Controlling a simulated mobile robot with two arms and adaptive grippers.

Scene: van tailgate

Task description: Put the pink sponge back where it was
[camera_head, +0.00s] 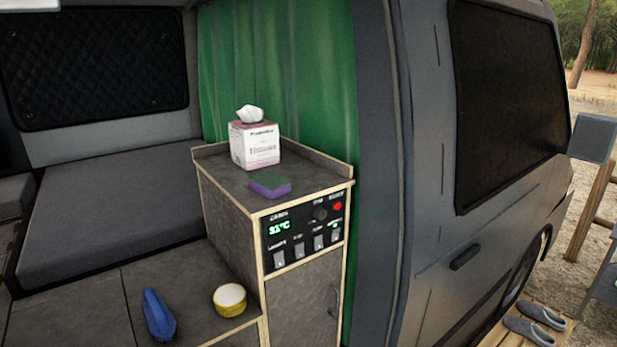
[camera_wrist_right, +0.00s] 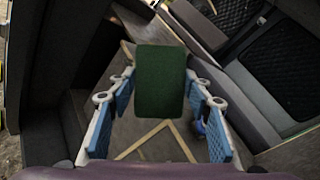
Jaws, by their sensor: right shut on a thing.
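My right gripper (camera_wrist_right: 160,82) shows in the right wrist view, with its blue-padded fingers closed on both sides of a block with a dark green face (camera_wrist_right: 160,78). The block looks like a sponge seen from its scouring side; no pink shows on it, so its body colour is hidden. In the head view a purple sponge with a green top (camera_head: 270,183) lies flat on the grey cabinet top (camera_head: 225,178). No pink sponge shows in the head view. Neither of my grippers is in the head view.
A tissue box (camera_head: 254,146) stands behind the purple sponge. Below, a blue brush-like object (camera_head: 158,314) and a yellow-sided round tub (camera_head: 229,300) rest on the grey bench. The cabinet top has bare room left and right of the purple sponge. A control panel (camera_head: 302,235) faces forward.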

